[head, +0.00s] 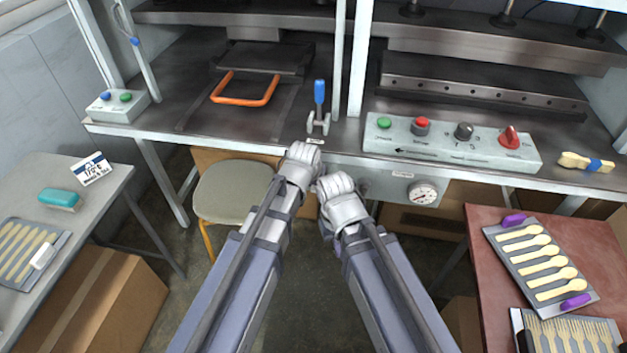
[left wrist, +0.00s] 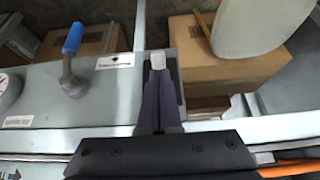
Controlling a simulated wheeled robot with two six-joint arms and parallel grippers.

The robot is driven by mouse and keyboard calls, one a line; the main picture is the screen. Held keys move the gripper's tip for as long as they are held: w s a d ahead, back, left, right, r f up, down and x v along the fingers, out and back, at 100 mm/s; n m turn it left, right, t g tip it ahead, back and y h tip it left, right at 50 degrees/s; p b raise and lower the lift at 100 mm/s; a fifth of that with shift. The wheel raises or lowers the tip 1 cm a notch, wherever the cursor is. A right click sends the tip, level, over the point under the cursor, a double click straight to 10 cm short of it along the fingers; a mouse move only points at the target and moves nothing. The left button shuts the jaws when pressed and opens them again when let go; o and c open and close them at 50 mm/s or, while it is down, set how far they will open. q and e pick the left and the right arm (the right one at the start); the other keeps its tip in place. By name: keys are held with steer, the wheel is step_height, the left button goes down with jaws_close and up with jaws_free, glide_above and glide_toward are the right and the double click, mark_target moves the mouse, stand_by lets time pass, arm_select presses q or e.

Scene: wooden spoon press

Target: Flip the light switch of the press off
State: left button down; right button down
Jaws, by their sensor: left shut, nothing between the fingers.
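The press (head: 240,141) runs along a long metal bench. My left gripper (head: 303,160) is at its front edge, below the blue-handled lever (head: 319,95). In the left wrist view the left gripper's fingers (left wrist: 158,85) are shut and empty. In the head view my left gripper hides the switch area.
A control box (head: 450,143) with buttons and a red knob sits right of the lever, above a gauge (head: 422,194). An orange handle (head: 245,90) lies on the press bed. A stool (head: 232,190) and cardboard boxes stand below. Side tables (head: 100,190) flank me.

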arm_select(q)
steer(key=s+f+p+v, duration=0.1)
steer(key=s+p+v, duration=0.1)
steer(key=p+v, duration=0.7)
steer(key=v, duration=0.3)
steer(key=shift+s+a+r, duration=0.15)
steer(key=shift+s+a, duration=0.1)
steer(key=shift+s, duration=0.15)
steer(key=s+a+m+g+y+p, duration=0.1)
steer(key=s+g, duration=0.5)
steer(key=s, duration=0.6)
steer(key=shift+a+m+y+p, duration=0.4)
steer(key=shift+a+y+p, duration=0.3)
steer(key=shift+a+p, duration=0.3)
